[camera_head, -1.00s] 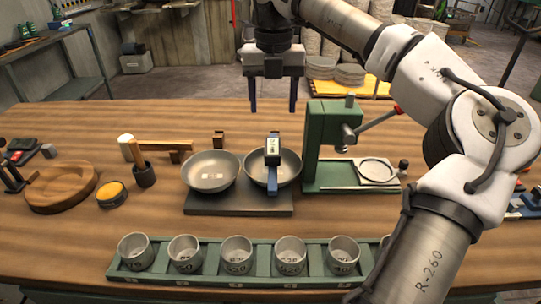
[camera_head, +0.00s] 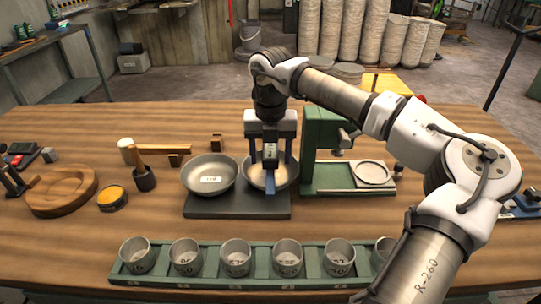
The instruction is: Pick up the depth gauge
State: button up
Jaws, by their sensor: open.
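The depth gauge (camera_head: 270,184), with a dark head and a blue lower part, stands at the right-hand metal bowl (camera_head: 285,183) on a dark twin-bowl base. My gripper (camera_head: 270,160) is open above this bowl, pointing down. One finger is on each side of the gauge's upper part. The gripper body hides the top of the gauge. I cannot tell whether the fingers touch it.
The left bowl (camera_head: 209,174) sits close beside it. A green press (camera_head: 320,150) stands just right of my gripper. A green rack (camera_head: 209,275) with several metal cups lies in front. A mallet (camera_head: 142,165) and wooden dish (camera_head: 62,190) are to the left.

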jog(key=shift+f, duration=0.7)
jog(key=c, duration=1.3)
jog(key=shift+r, duration=0.1)
